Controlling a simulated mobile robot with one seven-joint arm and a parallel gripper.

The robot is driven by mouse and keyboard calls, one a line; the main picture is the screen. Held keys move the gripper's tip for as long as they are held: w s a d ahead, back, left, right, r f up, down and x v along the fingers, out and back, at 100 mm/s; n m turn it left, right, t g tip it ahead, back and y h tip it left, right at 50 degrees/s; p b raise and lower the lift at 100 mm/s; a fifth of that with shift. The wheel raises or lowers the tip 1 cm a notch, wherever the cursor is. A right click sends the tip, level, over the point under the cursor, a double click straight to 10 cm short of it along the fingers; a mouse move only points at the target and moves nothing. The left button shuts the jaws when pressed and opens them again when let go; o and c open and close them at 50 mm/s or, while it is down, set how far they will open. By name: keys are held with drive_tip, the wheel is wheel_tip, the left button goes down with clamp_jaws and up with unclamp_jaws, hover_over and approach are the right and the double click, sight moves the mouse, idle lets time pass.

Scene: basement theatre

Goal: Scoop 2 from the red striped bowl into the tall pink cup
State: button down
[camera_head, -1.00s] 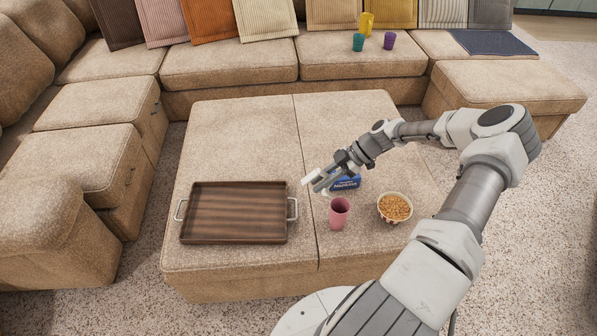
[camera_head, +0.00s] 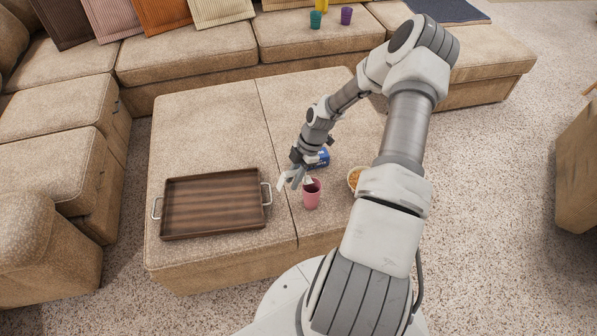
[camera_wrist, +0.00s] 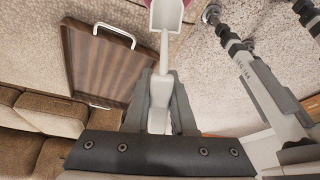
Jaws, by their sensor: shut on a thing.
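My gripper (camera_head: 289,179) is shut on the handle of a white scoop (camera_wrist: 164,48), just left of and above the tall pink cup (camera_head: 312,197). In the wrist view the scoop's head is at the top edge, in front of the pink cup's rim (camera_wrist: 187,4); its visible inside looks white and bare. The cup stands upright on the large beige ottoman; its inside is too small to read. The bowl (camera_head: 353,180) of orange-brown bits stands right of the cup, mostly hidden behind my arm. Its stripes cannot be made out here.
A blue package (camera_head: 322,158) stands behind the cup, partly hidden by my gripper. A dark wooden tray (camera_head: 212,232) with metal handles lies at the left of the beige ottoman (camera_head: 215,120). Teal (camera_head: 315,20) and purple (camera_head: 346,15) cups stand on the far sofa.

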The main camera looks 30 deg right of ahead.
sight(283, 176)
drive_tip(key=shift+a+r+h+b, duration=0.3)
drive_tip(key=shift+a+h+b, duration=0.5)
drive_tip(key=shift+h+b, duration=0.4)
drive_tip(key=shift+a+r+h+b, duration=0.3)
drive_tip(key=shift+a+h+b, duration=0.5)
drive_tip(key=shift+h+b, duration=0.4)
